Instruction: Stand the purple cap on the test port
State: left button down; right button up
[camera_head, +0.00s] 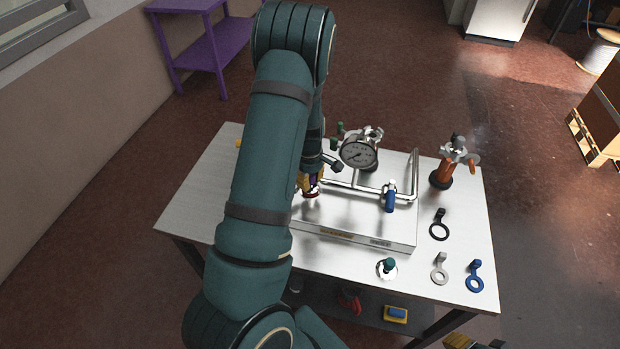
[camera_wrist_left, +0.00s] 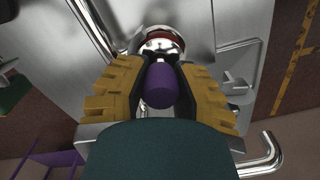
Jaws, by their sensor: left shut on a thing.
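My left gripper (camera_head: 312,182) is over the left part of the metal panel, largely hidden behind my own arm in the head view. In the left wrist view its yellow-padded fingers (camera_wrist_left: 160,80) are shut on the purple cap (camera_wrist_left: 160,86). A round chrome fitting with a red ring (camera_wrist_left: 160,38), likely the test port, shows just beyond the cap. I cannot tell whether the cap touches it. Yellow and dark tips at the bottom edge of the head view look like my right gripper (camera_head: 478,343), mostly cut off.
The panel (camera_head: 350,228) carries chrome pipes, a pressure gauge (camera_head: 359,153) and a blue-handled valve (camera_head: 390,196). An orange valve (camera_head: 450,165), a black ring tag (camera_head: 439,228), a grey one (camera_head: 439,270) and a blue one (camera_head: 475,277) stand or lie on the table's right side.

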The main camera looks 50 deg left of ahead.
pick_arm(q)
jog(key=shift+f, duration=0.1)
dwell(0.3)
jog(key=shift+f, duration=0.35)
jog(key=shift+f+b, duration=0.2)
jog(key=shift+b, duration=0.2)
dwell(0.5)
jog(key=c, duration=0.7)
grip_release()
jog(key=shift+c, duration=0.2)
jog(key=shift+r, duration=0.1)
notch_tip(320, 180, up, 12)
jog(key=shift+a+f, duration=0.1)
